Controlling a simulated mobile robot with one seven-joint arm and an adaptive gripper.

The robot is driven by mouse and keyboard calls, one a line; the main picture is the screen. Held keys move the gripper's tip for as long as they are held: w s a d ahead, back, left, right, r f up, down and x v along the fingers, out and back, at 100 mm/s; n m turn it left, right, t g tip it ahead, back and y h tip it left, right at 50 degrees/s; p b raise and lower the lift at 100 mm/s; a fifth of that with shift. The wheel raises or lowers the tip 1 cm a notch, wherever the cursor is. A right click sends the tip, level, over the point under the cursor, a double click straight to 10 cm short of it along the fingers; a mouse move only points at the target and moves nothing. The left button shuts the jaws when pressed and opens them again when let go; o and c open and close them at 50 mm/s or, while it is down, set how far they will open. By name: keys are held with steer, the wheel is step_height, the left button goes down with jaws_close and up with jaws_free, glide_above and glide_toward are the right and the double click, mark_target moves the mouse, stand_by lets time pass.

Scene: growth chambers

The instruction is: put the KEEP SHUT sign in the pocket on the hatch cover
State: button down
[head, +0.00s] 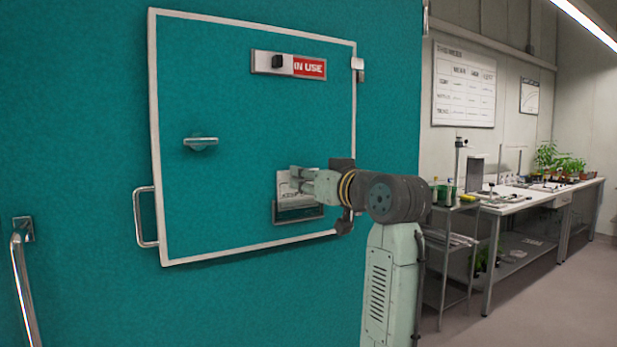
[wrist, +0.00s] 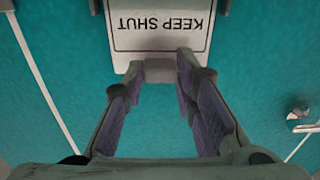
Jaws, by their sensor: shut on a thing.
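The KEEP SHUT sign (head: 283,186) is a pale plate in front of the hatch cover (head: 230,120), a teal panel with a white border. In the wrist view the sign (wrist: 160,35) reads upside down, with a grey grip tab (wrist: 159,71) on its near edge. My gripper (head: 297,181) is shut on this tab; its fingertips (wrist: 162,68) sit on either side. The grey pocket (head: 300,215) is on the cover's lower right, and the sign's lower edge overlaps it. I cannot tell whether that edge is inside. My gripper partly hides the sign.
A red IN USE slider (head: 308,67) is at the cover's top, and a metal latch knob (head: 201,142) is left of the pocket. A white bar handle (head: 146,216) is at the left edge. A bench with plants (head: 530,192) and a trolley (head: 447,250) stand at right.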

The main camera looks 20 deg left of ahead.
steer(key=shift+f, duration=0.2)
stand_by(0.3)
steer(key=shift+f+b, duration=0.3)
steer(key=shift+f, duration=0.35)
stand_by(0.4)
steer(key=c, duration=1.2)
jaws_free()
steer(key=shift+b+v, duration=0.9)
steer(key=shift+v, duration=2.9)
